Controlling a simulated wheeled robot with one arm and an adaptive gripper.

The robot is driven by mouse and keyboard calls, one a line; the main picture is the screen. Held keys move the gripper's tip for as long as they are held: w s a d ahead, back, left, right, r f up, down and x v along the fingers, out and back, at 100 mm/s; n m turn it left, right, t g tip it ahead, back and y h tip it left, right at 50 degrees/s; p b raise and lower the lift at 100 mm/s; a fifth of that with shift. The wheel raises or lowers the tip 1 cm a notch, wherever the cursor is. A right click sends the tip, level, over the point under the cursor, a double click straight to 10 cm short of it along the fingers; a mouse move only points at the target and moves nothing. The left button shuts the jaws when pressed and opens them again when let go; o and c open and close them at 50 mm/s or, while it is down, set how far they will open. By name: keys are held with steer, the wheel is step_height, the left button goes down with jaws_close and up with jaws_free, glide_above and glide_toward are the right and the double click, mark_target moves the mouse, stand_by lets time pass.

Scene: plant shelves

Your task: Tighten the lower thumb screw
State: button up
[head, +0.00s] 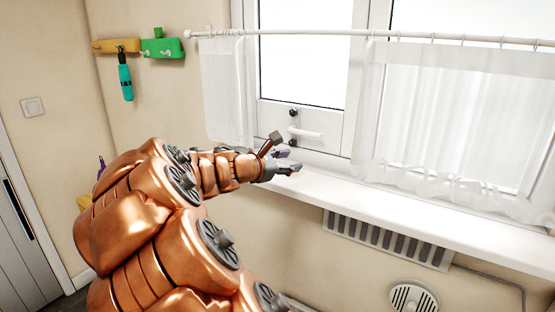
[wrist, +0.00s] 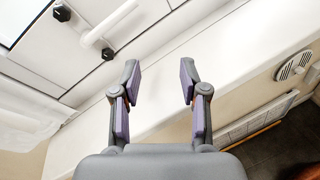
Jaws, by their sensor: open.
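Two black thumb screws sit on the white window frame, one above and one below a white handle (head: 306,133). The lower thumb screw (head: 293,142) is just under the handle and also shows in the wrist view (wrist: 108,54), left of my fingers. The upper thumb screw (head: 294,112) shows at the top left of the wrist view (wrist: 62,13). My gripper (head: 285,153) is open in front of the window frame, near the lower screw. In the wrist view its purple-padded fingers (wrist: 160,75) are spread, with nothing between them and the sill beyond.
A white window sill (head: 400,208) runs below the window, with a vent grille (head: 385,238) under it. A round vent (head: 413,298) is on the wall below. Sheer curtains (head: 455,120) hang from a rod (head: 380,35). The visible sill is clear.

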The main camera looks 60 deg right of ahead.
mark_target(291, 144)
steer(key=w+d+n, duration=0.1)
steer(key=w+d+n+h, duration=0.1)
steer(key=w+d+n, duration=0.1)
steer(key=w+d+n+t+b, duration=0.1)
steer(key=d+n, duration=0.1)
steer(key=shift+w+d+f+h, duration=0.1)
steer(key=shift+w+f+h, duration=0.3)
steer(key=w+d+n, duration=0.1)
steer(key=w+d+f+n+t, duration=0.1)
steer(key=w+n, duration=0.1)
steer(key=w+d+f+n+t, duration=0.1)
steer(key=shift+w+d+n+h+b, duration=0.2)
steer(key=shift+n+h+b, duration=0.1)
steer(key=shift+n+h, duration=0.1)
steer(key=shift+d, duration=1.15)
steer(key=shift+d+r, duration=0.15)
steer(key=shift+d, duration=1.05)
steer(key=shift+w+d+p, duration=0.15)
steer(key=shift+d+p, duration=0.25)
steer(key=shift+d, duration=0.65)
